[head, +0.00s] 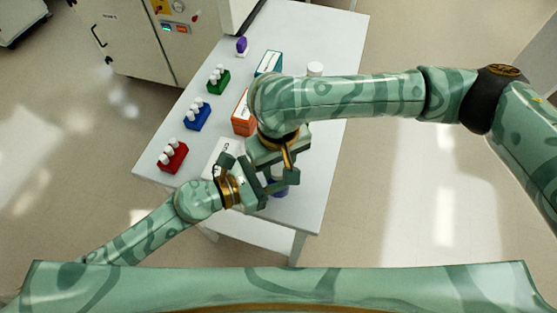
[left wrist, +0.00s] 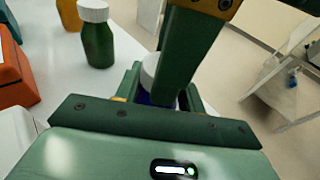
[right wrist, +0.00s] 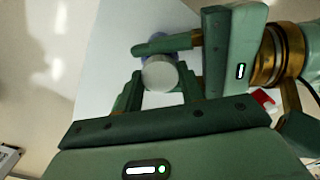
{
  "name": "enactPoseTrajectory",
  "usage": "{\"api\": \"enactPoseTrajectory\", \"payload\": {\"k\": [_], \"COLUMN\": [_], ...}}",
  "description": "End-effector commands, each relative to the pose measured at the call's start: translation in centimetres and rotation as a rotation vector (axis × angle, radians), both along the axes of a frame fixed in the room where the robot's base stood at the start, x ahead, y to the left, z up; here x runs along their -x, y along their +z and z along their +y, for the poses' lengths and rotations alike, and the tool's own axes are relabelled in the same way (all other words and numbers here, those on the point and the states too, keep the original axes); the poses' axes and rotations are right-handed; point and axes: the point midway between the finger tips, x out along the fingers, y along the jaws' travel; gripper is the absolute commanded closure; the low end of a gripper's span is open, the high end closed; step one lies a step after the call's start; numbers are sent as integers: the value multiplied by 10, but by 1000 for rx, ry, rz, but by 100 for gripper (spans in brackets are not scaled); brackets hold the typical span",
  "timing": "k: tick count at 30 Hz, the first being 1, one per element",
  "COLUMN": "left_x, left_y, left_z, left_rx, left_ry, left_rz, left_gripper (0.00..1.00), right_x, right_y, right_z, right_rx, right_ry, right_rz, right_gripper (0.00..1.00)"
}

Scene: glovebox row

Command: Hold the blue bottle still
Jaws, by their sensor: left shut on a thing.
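The blue bottle (head: 279,190) stands near the front of the white table, mostly covered by my grippers in the head view. Its white cap (right wrist: 160,74) shows from above in the right wrist view, and a little of its blue body (left wrist: 144,97) shows in the left wrist view. My left gripper (head: 266,187) is shut on the bottle's body from the side, below the cap. My right gripper (right wrist: 161,92) is over the bottle from above, its fingers apart on either side of the cap. Whether they touch the cap is unclear.
Red (head: 173,157), blue (head: 197,116) and green (head: 218,80) racks with white-topped vials line the table's left side. An orange box (head: 243,122), a teal box (head: 270,62) and a white box stand mid-table. A green bottle (left wrist: 98,45) and a yellow bottle (left wrist: 69,15) stand nearby.

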Motion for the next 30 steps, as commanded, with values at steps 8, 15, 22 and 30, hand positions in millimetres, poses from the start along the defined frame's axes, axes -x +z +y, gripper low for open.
{"api": "enactPoseTrajectory", "payload": {"k": [8, 15, 22, 30], "left_x": [1, 2, 2, 2], "left_y": [-4, -5, -5, -5], "left_z": [1, 1, 1, 1], "left_rx": [-5, -6, -7, -7], "left_ry": [-1, -1, -1, -1], "left_rz": [7, 8, 8, 10], "left_gripper": [100, 100, 100, 100], "right_x": [-1, 0, -1, 0], "right_y": [0, 0, 0, 0], "right_z": [-1, -1, -1, 0], "right_rx": [2, 2, 2, 1], "right_ry": [95, 297, 294, 293], "right_rz": [-1, 0, 0, 0], "right_gripper": [89, 89, 51, 40]}}
